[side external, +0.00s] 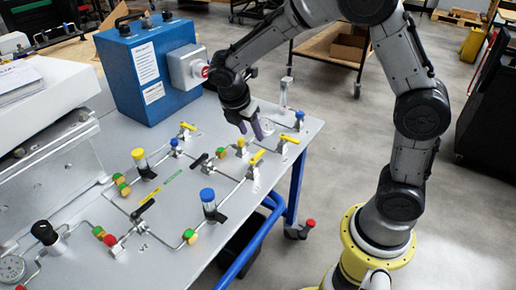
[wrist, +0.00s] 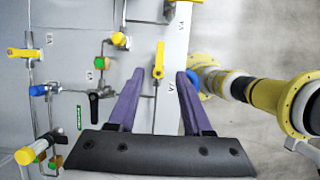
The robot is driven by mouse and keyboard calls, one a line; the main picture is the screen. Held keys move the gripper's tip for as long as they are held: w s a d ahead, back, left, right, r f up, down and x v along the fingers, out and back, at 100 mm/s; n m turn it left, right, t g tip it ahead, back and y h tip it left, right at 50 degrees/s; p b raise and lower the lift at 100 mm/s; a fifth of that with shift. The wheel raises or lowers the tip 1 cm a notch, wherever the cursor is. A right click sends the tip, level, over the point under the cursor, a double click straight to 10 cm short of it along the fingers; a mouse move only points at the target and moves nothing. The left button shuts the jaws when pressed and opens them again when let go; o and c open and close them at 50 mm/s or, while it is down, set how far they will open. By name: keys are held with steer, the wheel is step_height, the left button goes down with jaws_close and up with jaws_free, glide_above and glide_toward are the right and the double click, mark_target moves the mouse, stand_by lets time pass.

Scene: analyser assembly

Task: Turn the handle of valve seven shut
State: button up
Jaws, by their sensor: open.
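Valve seven's yellow handle (wrist: 158,60) stands upright in the wrist view, beside the printed label V7 (wrist: 170,87). In the side view I take it to be the yellow handle (side external: 257,157) near the table's right edge. My gripper (wrist: 161,76) is open, with one purple finger on each side of the handle in the wrist view and a visible gap on both sides. In the side view my gripper (side external: 252,131) points down above the panel near this handle. I cannot tell whether the fingertips are down at the handle's height.
A black-handled valve (wrist: 95,100) and a yellow-capped part (wrist: 118,40) lie left of valve seven. Another yellow handle (side external: 289,138) is near the table edge. A blue box (side external: 150,68) stands behind. Thin pipes and several other fittings cover the panel.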

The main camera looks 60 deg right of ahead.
mark_target(260, 153)
steer(key=x, duration=0.9)
steer(key=shift+d+f, duration=0.1)
steer(key=shift+f, duration=0.2)
jaws_close()
